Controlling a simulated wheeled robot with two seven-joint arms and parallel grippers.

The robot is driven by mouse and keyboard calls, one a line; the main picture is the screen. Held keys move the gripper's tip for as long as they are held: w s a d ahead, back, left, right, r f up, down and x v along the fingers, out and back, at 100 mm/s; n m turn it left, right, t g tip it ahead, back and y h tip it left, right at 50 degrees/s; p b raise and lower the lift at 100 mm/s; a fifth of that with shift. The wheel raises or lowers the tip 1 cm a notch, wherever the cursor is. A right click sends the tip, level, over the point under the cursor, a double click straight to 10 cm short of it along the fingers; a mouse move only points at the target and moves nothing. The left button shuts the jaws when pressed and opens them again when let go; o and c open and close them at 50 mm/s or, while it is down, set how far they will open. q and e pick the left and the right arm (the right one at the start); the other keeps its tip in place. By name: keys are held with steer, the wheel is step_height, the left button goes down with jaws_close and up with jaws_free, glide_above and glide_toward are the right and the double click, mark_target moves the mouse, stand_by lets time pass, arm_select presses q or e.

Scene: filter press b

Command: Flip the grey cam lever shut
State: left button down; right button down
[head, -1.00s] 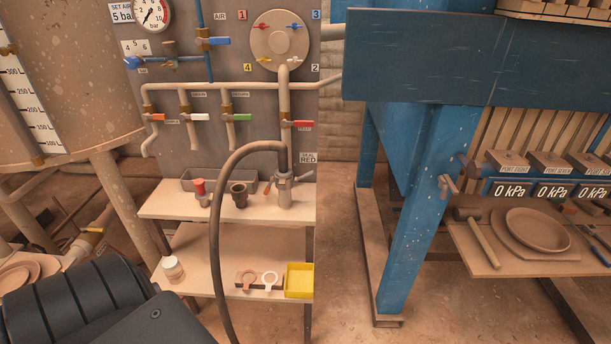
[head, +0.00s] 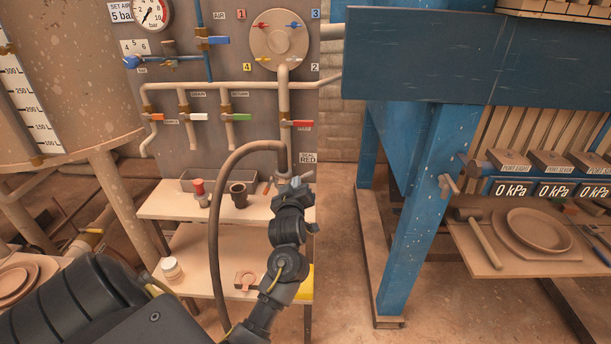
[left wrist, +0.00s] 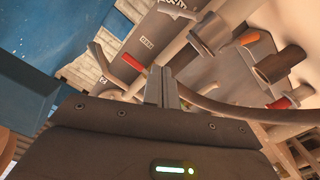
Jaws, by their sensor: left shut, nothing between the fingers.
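The grey cam lever (head: 307,176) sticks out to the right of the coupling at the foot of the pipe, above the upper shelf. Only its outer part shows in the head view. My left gripper (head: 299,186) is shut and empty, right in front of the coupling and hiding most of it. It overlaps the lever's lower side; I cannot tell whether they touch. In the left wrist view my shut fingers (left wrist: 161,86) point towards the pipework. My right gripper is not in view.
A dark hose (head: 214,230) arches up to the pipe, left of my arm. The upper shelf (head: 160,206) carries a red-topped fitting (head: 198,188) and a dark cup (head: 238,194). A blue frame post (head: 415,210) stands to the right, with a gap between.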

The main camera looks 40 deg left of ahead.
arm_select(q)
steer(key=shift+w, duration=0.15)
steer(key=p, duration=0.2)
glide_above(305, 176)
steer(key=s, duration=0.3)
steer(key=shift+w+d+f+p, duration=0.15)
steer(key=shift+w+d+f, duration=0.1)
steer(key=shift+f, duration=0.4)
steer(key=shift+w+d+f+p, duration=0.1)
steer(key=shift+w+d+f, duration=0.15)
steer(key=shift+f, duration=0.45)
steer(key=shift+w+d+f+p, duration=0.15)
steer(key=shift+w+d+f, duration=0.1)
steer(key=shift+f, duration=0.4)
steer(key=shift+d+f+m, duration=0.1)
steer(key=shift+f+m, duration=0.05)
steer(key=shift+m, duration=0.25)
